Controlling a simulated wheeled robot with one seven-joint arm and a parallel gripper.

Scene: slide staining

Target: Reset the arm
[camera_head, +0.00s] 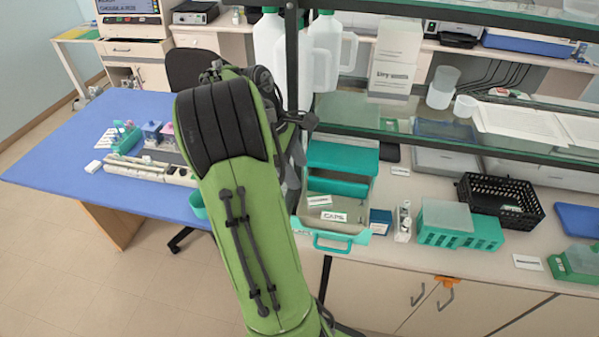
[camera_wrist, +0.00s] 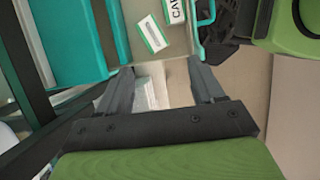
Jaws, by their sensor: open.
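My green and black arm (camera_head: 235,190) rises from the bottom of the head view and bends at a dark joint near the blue table. My gripper is hidden behind the arm there. In the wrist view my gripper (camera_wrist: 163,75) is open, its two dark fingers wide apart. No held object shows between the fingers; a pale surface and a blurred white item lie beyond them. The open teal-trimmed box (camera_head: 348,240) on the counter is just right of the arm. Its teal side (camera_wrist: 65,45) and a small white-and-green box (camera_wrist: 153,33) show beyond the fingers.
A glass shelf (camera_head: 440,145) and its dark post (camera_head: 292,60) stand close to the arm. The counter holds a black basket (camera_head: 500,200) and a teal rack (camera_head: 460,240). The blue table (camera_head: 60,165) carries a staining setup. The floor at front left is clear.

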